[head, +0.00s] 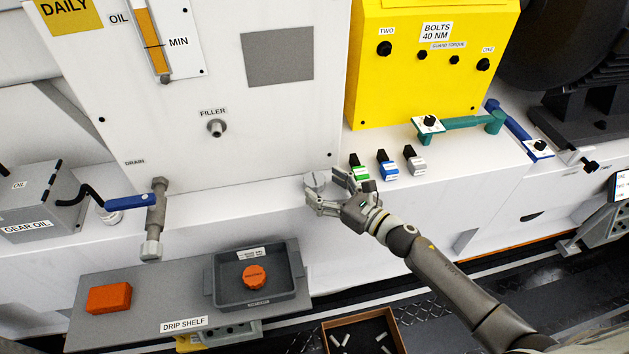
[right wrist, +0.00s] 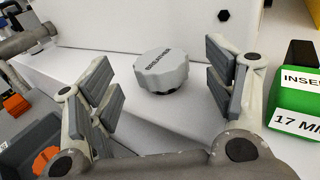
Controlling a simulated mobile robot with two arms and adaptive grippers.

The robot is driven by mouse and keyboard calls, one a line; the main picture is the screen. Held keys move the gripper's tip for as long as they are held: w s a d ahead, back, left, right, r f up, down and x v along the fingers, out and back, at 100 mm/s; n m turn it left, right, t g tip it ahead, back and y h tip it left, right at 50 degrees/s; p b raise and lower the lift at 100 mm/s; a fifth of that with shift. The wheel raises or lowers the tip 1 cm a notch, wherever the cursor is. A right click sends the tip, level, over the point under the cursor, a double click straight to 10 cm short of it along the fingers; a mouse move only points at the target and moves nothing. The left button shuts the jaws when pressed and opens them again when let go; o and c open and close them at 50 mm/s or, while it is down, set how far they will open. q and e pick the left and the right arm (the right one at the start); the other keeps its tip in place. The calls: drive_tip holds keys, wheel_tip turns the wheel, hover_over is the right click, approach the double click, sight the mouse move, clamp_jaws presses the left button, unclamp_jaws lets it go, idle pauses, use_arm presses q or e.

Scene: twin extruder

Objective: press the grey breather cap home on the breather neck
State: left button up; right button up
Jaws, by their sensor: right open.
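The grey breather cap (right wrist: 163,70), ridged and lettered "BREATHER" on its rim, sits on the white ledge in front of the white housing. A dark part shows beneath it in the right wrist view; the breather neck itself is mostly hidden, and I cannot tell how far down the cap is. The cap also shows in the head view (head: 316,180). My right gripper (head: 326,191) is open, its fingers on either side of the cap with visible gaps in the right wrist view (right wrist: 160,82). My left gripper is not in view.
Green (head: 359,168), blue (head: 387,165) and grey (head: 414,162) labelled pieces stand on the ledge right of my gripper. The filler fitting (head: 216,128) is on the housing. A grey tray (head: 214,300) holds an orange cap (head: 254,277) on the drip shelf. An orange block (head: 109,298) lies left.

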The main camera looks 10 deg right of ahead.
sight(323, 186)
drive_tip(key=shift+x, duration=2)
drive_tip(key=shift+s, duration=0.1)
drive_tip(key=shift+c, duration=0.3)
drive_tip(key=c, duration=1)
